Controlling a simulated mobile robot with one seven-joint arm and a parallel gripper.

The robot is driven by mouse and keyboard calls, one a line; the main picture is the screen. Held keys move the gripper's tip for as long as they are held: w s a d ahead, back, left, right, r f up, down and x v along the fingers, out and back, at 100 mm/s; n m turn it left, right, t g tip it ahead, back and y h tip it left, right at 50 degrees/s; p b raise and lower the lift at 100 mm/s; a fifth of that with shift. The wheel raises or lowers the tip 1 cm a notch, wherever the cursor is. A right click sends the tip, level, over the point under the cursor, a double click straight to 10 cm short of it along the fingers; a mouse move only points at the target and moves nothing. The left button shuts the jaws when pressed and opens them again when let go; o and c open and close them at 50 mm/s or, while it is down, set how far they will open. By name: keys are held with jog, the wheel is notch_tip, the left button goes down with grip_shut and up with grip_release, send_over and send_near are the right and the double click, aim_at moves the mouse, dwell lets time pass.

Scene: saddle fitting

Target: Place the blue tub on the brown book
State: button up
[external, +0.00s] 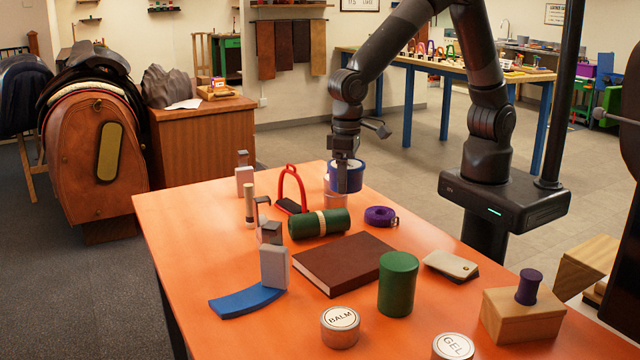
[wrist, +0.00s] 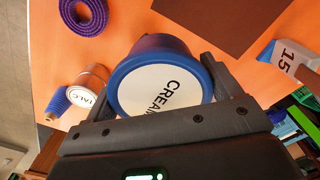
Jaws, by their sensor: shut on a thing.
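The blue tub (external: 347,180) has a white lid; the wrist view shows the tub (wrist: 160,46) with its lid lettered CREAM. My gripper (external: 346,166) is shut on the tub at the far edge of the orange table, with a finger on each side of it in the wrist view (wrist: 165,72). I cannot tell whether the tub's base touches the table. The brown book (external: 343,262) lies flat mid-table, nearer the external camera, with its top bare. A corner of the book also shows in the wrist view (wrist: 212,20).
A silver tin (external: 335,202) stands close by the tub. A green cylinder (external: 398,283) stands by the book's right side.

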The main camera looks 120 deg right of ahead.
jog(key=shift+w+a, duration=0.15)
jog(key=shift+w, duration=0.35)
jog(key=shift+w+a, duration=0.15)
jog(key=shift+w, duration=0.35)
send_over(349, 256)
notch_tip(349, 256, down, 7)
jog(key=shift+d+r, duration=0.1)
jog(key=shift+r, duration=0.05)
jog(key=shift+f, duration=2)
jog(key=shift+f, duration=0.1)
jog(key=o, duration=1.1)
jog(key=shift+f, duration=0.1)
jog(key=shift+c, duration=0.2)
